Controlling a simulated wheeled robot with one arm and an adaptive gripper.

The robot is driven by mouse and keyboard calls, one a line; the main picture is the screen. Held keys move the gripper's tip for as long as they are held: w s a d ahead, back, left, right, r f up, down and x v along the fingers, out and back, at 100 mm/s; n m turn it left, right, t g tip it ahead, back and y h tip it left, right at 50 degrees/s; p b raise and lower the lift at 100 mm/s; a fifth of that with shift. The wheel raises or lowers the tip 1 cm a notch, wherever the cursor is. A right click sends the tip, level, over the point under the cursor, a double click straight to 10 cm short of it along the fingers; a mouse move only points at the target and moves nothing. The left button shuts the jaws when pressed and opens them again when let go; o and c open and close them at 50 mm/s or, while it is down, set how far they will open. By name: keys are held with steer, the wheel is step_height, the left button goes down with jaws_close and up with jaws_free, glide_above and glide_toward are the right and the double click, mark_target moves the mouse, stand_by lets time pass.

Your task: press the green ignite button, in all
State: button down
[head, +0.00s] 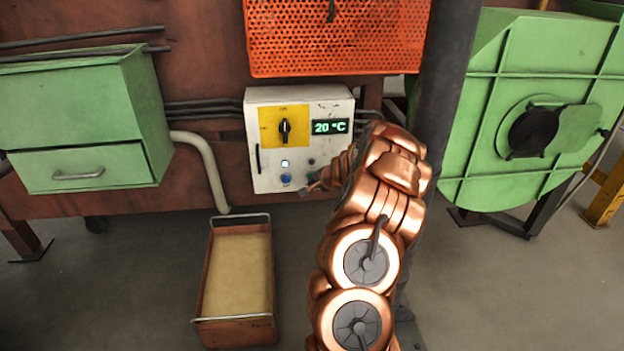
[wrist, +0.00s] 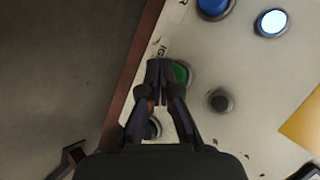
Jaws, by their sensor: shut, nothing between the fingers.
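The green ignite button (wrist: 181,74) shows in the wrist view on the pale panel, beside a label whose visible letters begin "IG". My gripper (wrist: 160,66) is shut and empty. Its fingertips overlap the left part of the button in that view; I cannot tell if they touch it. In the head view my gripper (head: 316,186) is at the lower right of the white control box (head: 265,99), where my arm hides part of the box. The green button is hard to make out there.
A blue button (wrist: 213,5), a lit lamp (wrist: 272,22) and a dark button (wrist: 220,101) are nearby. The box has a black selector (head: 285,127) and a display (head: 329,127) reading 20 °C. A sand-filled tray (head: 203,270) lies on the floor.

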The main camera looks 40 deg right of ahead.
steer(key=shift+w+d+p, duration=0.35)
steer(key=shift+w+p, duration=0.05)
steer(key=shift+w, duration=0.1)
stand_by(1.1)
steer(key=shift+s+a, duration=0.1)
steer(key=shift+s, duration=0.1)
steer(key=shift+s+a+b, duration=0.4)
steer(key=shift+s+b, duration=0.05)
steer(key=shift+b, duration=0.15)
steer(key=shift+s+a+b, duration=0.7)
steer(key=shift+s+a, duration=0.05)
steer(key=shift+s, duration=0.25)
steer(key=shift+s+a+b, duration=0.7)
steer(key=shift+s+a, duration=0.05)
steer(key=shift+s, duration=0.25)
